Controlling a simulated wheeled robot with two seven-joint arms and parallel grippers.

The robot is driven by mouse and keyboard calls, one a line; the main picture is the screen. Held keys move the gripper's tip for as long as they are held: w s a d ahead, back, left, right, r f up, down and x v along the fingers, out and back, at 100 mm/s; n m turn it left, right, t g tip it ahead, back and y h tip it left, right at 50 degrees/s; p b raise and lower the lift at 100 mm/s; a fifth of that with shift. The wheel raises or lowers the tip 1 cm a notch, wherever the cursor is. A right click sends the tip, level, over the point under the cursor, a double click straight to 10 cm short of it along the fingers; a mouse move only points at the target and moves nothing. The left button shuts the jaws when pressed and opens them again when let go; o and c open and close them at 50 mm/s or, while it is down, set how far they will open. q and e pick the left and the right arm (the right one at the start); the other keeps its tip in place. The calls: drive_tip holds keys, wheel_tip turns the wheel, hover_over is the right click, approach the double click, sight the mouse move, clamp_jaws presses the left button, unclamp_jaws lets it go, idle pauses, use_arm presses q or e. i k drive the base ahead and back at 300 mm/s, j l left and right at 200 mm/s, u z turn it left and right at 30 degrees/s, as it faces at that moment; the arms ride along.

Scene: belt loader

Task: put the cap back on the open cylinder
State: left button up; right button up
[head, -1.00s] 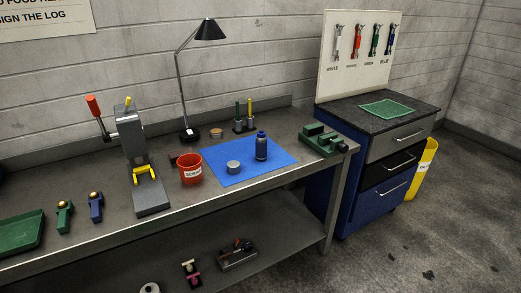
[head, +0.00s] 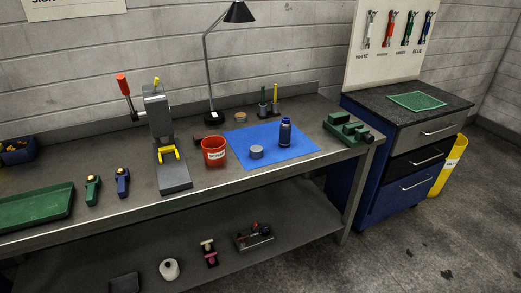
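A dark blue upright cylinder (head: 285,133) with a narrower top stands on the blue mat (head: 303,149). A short grey round piece (head: 257,152), which looks like a cap, sits on the same mat to its left, apart from it. The picture is too small to tell whether the top of the blue cylinder is open. Neither of my grippers shows in the head view.
A red bucket (head: 214,150) stands left of the mat and a press with yellow parts (head: 166,140) beyond it. A green vise-like block (head: 346,127) is at the bench's right end. A lamp (head: 210,85) stands behind. The bench front (head: 235,181) is clear.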

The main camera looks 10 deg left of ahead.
sight(285, 131)
drive_tip(key=i+l, duration=0.15)
drive_tip(key=l, duration=0.2)
drive_tip(key=i+l, duration=0.1)
drive_tip(key=l, duration=0.25)
drive_tip(key=i+l+u, duration=0.1)
drive_tip(key=l, duration=0.3)
drive_tip(key=i+l, duration=0.2)
drive_tip(key=l, duration=0.15)
